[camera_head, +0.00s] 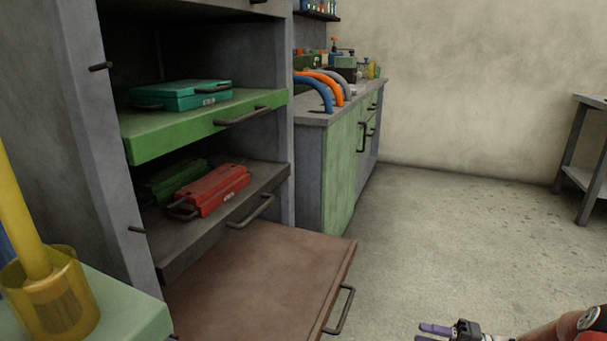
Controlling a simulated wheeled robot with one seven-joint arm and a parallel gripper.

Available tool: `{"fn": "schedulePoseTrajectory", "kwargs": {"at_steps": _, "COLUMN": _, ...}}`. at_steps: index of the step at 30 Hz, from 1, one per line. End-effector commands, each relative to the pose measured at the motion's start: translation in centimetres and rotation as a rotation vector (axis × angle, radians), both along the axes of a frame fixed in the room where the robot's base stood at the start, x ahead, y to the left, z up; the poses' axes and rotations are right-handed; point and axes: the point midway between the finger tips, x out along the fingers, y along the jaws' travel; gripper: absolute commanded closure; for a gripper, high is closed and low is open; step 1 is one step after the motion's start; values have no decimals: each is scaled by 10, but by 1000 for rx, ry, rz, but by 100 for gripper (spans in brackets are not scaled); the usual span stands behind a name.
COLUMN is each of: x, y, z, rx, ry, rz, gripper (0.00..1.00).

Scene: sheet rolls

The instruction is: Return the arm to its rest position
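My gripper (428,333) is at the bottom edge of the head view, right of centre, above the bare floor. Its purple fingers point left, with a gap between them and nothing visible in it. The lower finger is partly cut off by the picture edge.
A grey cabinet (78,140) has a pulled-out green shelf (160,140) with a teal case (180,95), and a grey drawer (205,228) with red and green cases. A yellow holder (65,305) stands front left. A table (580,150) stands right. Middle floor is clear.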

Motion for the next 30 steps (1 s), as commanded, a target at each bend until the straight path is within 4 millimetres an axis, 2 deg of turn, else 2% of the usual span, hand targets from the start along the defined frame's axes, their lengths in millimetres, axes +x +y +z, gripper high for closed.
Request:
{"fn": "schedulePoseTrajectory", "kwargs": {"at_steps": 7, "x": -7, "y": 31, "z": 26, "rx": -151, "ry": 72, "rz": 118, "gripper": 70}}
{"fn": "schedulePoseTrajectory", "kwargs": {"at_steps": 14, "x": -27, "y": 72, "z": 63, "rx": -398, "ry": 167, "rz": 258, "gripper": 70}}
{"fn": "schedulePoseTrajectory", "kwargs": {"at_steps": 21, "x": -72, "y": 119, "z": 115, "rx": -821, "ry": 252, "rz": 360, "gripper": 70}}
{"fn": "schedulePoseTrajectory", "kwargs": {"at_steps": 30, "x": -137, "y": 145, "z": 178, "rx": -1303, "ry": 203, "rz": 271, "gripper": 70}}
